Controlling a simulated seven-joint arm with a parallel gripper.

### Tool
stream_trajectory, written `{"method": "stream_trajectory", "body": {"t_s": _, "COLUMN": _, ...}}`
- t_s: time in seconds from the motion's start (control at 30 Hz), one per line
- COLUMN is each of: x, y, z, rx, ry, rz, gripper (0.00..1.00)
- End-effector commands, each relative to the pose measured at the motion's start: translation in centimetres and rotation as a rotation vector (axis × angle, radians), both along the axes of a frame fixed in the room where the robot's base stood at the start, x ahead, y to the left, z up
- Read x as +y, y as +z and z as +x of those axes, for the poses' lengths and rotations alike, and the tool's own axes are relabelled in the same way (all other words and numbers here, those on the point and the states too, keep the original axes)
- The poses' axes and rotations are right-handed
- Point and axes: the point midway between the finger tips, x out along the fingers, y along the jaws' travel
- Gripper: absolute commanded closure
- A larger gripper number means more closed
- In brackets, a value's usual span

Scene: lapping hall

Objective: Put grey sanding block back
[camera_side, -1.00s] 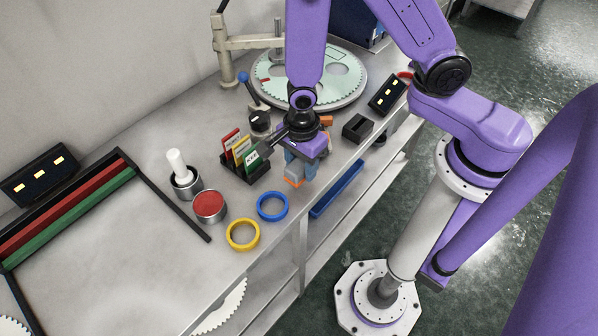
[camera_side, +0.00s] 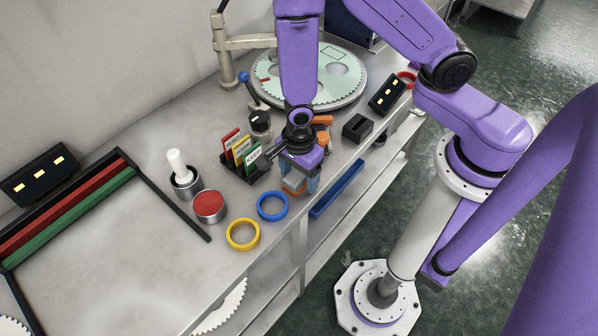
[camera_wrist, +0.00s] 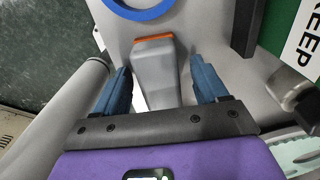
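The grey sanding block (camera_wrist: 160,75) has an orange base edge. It sits on the bench near the front edge, and in the side view the block (camera_side: 294,181) shows partly behind my fingers. My gripper (camera_wrist: 161,66) has its two blue fingers on either side of the block, with visible gaps, so it is open and not gripping. In the side view my gripper (camera_side: 298,184) is low at the bench edge. A dark slotted holder (camera_side: 357,128) stands empty to the right; I cannot tell whether it is the block's place.
A card rack (camera_side: 243,160) stands close left of my gripper. A blue ring (camera_side: 272,206), yellow ring (camera_side: 242,234) and red-topped tin (camera_side: 209,206) lie nearby. An orange object (camera_side: 322,120) sits behind my gripper. A toothed disc (camera_side: 345,95) is farther back.

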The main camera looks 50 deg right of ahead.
Motion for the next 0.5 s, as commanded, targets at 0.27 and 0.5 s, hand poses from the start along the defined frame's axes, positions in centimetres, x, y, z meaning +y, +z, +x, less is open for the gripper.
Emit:
{"method": "stream_trajectory", "body": {"t_s": 0.27, "x": 0.0, "y": 0.0, "z": 0.0, "rx": 0.000, "ry": 0.000, "rz": 0.000, "gripper": 0.28}}
{"method": "stream_trajectory", "body": {"t_s": 0.5, "x": 0.1, "y": 1.2, "z": 0.1, "rx": -0.003, "ry": -0.002, "rz": 0.001, "gripper": 0.28}}
